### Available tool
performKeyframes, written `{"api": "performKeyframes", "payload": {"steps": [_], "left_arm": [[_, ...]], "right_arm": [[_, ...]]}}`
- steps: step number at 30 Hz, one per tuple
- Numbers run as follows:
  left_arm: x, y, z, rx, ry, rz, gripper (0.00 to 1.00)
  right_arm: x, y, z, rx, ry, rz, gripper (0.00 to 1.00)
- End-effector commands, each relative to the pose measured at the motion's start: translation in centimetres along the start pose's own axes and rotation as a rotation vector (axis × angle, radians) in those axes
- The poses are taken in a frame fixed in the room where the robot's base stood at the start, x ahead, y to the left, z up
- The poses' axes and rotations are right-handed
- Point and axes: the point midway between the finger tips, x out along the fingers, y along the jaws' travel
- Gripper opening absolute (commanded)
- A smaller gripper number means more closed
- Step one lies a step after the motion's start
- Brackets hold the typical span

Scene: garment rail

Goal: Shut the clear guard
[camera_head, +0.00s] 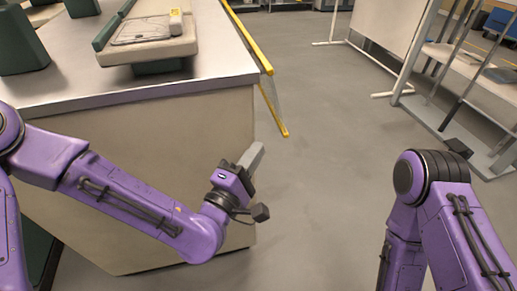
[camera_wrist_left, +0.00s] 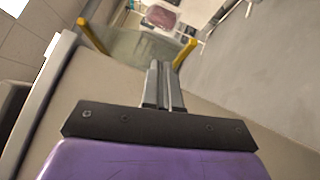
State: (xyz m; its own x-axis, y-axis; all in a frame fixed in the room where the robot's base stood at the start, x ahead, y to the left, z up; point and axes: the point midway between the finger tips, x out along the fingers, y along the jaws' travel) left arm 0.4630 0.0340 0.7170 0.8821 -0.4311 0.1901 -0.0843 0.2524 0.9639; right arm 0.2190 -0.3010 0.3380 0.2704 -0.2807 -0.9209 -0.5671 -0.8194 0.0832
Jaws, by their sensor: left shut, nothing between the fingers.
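The clear guard (camera_head: 272,97) is a see-through panel with yellow edge bars at the right side of the counter. One yellow bar runs along the counter's edge, and another sits lower and further out, so the panel slopes down and away from the counter. In the left wrist view the guard (camera_wrist_left: 140,45) lies ahead, between two yellow bars. My left gripper (camera_head: 257,153) is shut and empty, beside the counter's near right corner, below and nearer than the guard and apart from it. Its closed fingers (camera_wrist_left: 160,68) point toward the guard. My right arm shows at right; its gripper is hidden.
The counter (camera_head: 190,88) fills the left, with a beige and green device (camera_head: 145,45) on top. The grey floor (camera_head: 325,130) between counter and rack is clear.

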Motion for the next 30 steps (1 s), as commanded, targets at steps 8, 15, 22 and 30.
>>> {"api": "performKeyframes", "payload": {"steps": [8, 15, 22, 30], "left_arm": [[5.5, -0.1, 0.0, 0.004, 0.002, -0.003, 0.0], [7.8, -0.2, -0.1, 0.003, 0.003, -0.005, 0.0], [7.9, -0.2, -0.1, 0.004, 0.002, -0.006, 0.0], [8.2, -0.4, -0.4, -0.007, 0.009, 0.008, 0.0]], "right_arm": [[-0.3, 0.0, -0.1, 0.0, 0.0, 0.0, 0.43], [-0.3, 0.0, -0.1, 0.0, 0.0, 0.0, 0.43], [-0.3, 0.0, -0.1, 0.0, 0.0, 0.0, 0.43], [0.2, 0.0, 0.1, 0.0, 0.0, 0.0, 0.43]]}}
